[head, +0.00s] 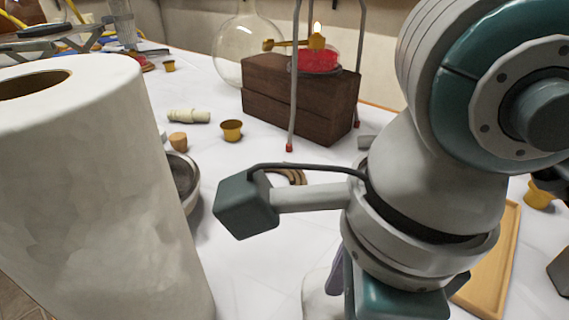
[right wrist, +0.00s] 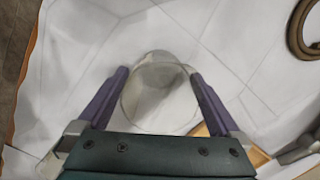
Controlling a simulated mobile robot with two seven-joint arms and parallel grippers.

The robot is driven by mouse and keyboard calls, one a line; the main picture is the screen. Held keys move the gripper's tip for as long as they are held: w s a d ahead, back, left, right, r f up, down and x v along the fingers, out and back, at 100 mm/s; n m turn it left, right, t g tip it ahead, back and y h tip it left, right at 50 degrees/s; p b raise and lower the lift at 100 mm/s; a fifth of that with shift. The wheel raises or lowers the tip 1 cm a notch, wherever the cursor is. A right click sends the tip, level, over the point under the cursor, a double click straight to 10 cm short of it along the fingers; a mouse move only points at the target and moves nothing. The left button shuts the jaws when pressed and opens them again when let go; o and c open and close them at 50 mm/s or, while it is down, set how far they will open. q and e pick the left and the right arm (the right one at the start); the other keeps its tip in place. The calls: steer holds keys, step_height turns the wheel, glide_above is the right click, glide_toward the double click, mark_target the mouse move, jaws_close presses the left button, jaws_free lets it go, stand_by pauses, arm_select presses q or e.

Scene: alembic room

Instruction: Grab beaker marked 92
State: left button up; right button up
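A clear glass beaker (right wrist: 160,95) stands on the white table between the fingers of my right gripper (right wrist: 159,77) in the right wrist view. The purple fingers are wide apart, one on each side of the glass. They lie close to its sides, and I cannot make out firm contact. No number can be read on it. In the head view a bit of clear glass (head: 319,303) shows at the bottom beside a purple finger (head: 337,278); my arm hides the rest. My left gripper is not in view.
A large paper towel roll (head: 105,190) stands at the left, beside a grey bowl (head: 187,180). A wooden block (head: 300,105), a metal stand and a round flask (head: 240,50) stand behind. A wooden tray (head: 492,270) lies at the right. A brown ring (right wrist: 297,30) lies on the table.

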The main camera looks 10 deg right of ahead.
steer(key=c, duration=1.1)
steer(key=shift+c, duration=0.2)
steer(key=shift+r, duration=0.1)
